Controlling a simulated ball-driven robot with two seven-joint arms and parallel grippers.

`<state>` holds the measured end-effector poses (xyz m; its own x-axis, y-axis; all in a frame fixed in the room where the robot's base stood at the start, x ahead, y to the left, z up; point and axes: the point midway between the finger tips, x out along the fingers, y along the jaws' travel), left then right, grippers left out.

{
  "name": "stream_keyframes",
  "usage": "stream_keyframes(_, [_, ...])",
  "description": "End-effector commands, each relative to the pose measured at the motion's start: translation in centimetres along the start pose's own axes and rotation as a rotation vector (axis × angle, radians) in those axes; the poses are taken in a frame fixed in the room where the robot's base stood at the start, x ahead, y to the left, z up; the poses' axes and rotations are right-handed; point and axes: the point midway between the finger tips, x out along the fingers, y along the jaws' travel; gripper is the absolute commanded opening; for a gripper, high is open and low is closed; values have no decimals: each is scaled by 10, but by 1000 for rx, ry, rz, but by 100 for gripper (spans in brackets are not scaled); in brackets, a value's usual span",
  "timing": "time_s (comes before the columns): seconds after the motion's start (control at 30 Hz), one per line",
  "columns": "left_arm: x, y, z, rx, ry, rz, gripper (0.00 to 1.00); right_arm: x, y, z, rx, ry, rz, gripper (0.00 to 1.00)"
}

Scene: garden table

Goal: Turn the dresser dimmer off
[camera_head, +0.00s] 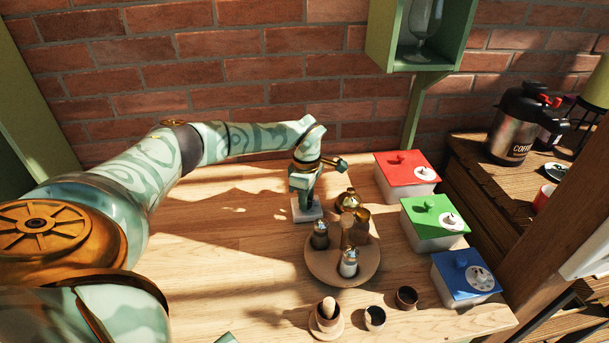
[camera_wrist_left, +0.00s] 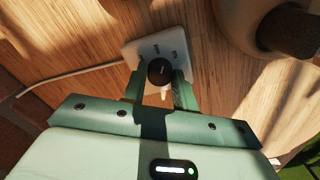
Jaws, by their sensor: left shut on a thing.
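The dimmer is a white square plate (camera_head: 306,214) lying on the wooden table, mostly under my left gripper (camera_head: 305,198) in the head view. In the left wrist view the dimmer plate (camera_wrist_left: 137,52) carries a round black knob (camera_wrist_left: 159,71) with a pale pointer on the gripper's side. Small dark marks on the plate are too small to read. The fingers of my left gripper (camera_wrist_left: 160,82) are shut on the knob, one on each side. A pale cable (camera_wrist_left: 75,74) runs from the plate to the left.
A round wooden tray (camera_head: 347,276) with shakers stands just right of the dimmer. Red (camera_head: 407,176), green (camera_head: 434,222) and blue (camera_head: 466,277) lidded boxes line the right edge. Small cups (camera_head: 375,317) are in front. The table's left half is clear except my arm; a brick wall is behind.

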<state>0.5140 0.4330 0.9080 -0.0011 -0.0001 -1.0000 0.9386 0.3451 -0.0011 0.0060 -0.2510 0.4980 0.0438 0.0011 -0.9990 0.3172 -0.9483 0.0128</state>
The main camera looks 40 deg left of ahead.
Motion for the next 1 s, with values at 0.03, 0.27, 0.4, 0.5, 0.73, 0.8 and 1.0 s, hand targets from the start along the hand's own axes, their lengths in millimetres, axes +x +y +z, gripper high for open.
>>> stream_keyframes(0.03, [-5, 0, 0, -42, -1, 3, 6, -8, 1, -2, 0, 5, 2, 0])
stream_keyframes(0.27, [-5, 0, 0, -260, -1, 3, 6, -23, 2, -7, 0, 13, 5, 0])
stream_keyframes(0.4, [-4, 1, 0, -393, -1, 3, 6, -32, 3, -9, 0, 18, 6, 0])
stream_keyframes(0.5, [-4, 1, 0, -488, -2, 3, 6, -38, 4, -10, -1, 21, 7, 0])
stream_keyframes(0.73, [-4, 1, 0, -706, -2, 3, 6, -51, 6, -13, -1, 26, 11, 0])
stream_keyframes(0.8, [-4, 1, 0, -773, -2, 3, 6, -55, 6, -14, -2, 28, 12, 0])
stream_keyframes(1.0, [-4, 1, 0, -962, -3, 4, 6, -65, 8, -16, -2, 32, 14, 0])
